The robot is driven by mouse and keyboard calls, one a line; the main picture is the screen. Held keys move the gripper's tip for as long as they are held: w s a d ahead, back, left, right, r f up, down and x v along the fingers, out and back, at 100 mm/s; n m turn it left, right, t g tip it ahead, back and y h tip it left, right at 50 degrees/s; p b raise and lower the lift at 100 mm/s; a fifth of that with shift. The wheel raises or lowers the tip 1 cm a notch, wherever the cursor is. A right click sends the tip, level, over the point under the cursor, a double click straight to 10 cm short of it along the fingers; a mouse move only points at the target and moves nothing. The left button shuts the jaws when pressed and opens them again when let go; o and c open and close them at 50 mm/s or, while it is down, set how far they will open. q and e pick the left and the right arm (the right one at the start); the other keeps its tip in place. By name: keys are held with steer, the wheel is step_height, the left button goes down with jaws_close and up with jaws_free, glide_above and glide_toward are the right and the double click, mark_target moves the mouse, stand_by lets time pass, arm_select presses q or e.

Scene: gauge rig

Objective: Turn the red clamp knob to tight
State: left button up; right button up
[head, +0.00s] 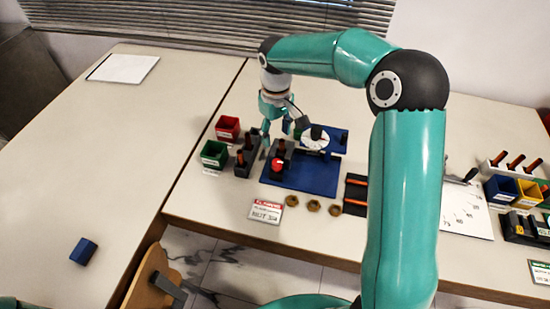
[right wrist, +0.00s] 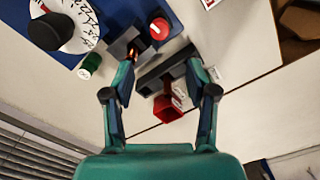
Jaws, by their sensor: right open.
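The red clamp knob (head: 277,163) sits on the blue rig plate (head: 318,178), by a dark block holding an orange-handled piece. In the right wrist view the knob (right wrist: 160,27) is round and red, beyond the fingertips near the top. My right gripper (head: 280,135) is open and empty above the rig's left side. Its fingers (right wrist: 160,70) stand apart, and neither touches the knob. The white dial (head: 314,138) with a black hub is to the right of the gripper. My left gripper is out of view.
A red bin (head: 228,128), a green bin (head: 214,153) and a dark tool block (head: 246,155) stand left of the rig. Brass nuts (head: 313,206) and a label card (head: 266,211) lie in front. The left table is mostly clear, with a blue block (head: 83,251).

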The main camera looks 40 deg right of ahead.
mark_target(277, 162)
steer(key=f, duration=0.3)
steer(key=f+p, duration=0.1)
steer(key=f, duration=0.7)
steer(key=shift+s+f, duration=0.25)
jaws_close()
steer(key=shift+w+f+m+b, duration=0.1)
steer(key=shift+f+m+b, duration=0.15)
steer(key=shift+m+b, duration=0.65)
steer(key=shift+r+b, duration=0.15)
steer(key=shift+b, duration=0.35)
steer(key=shift+r, duration=0.15)
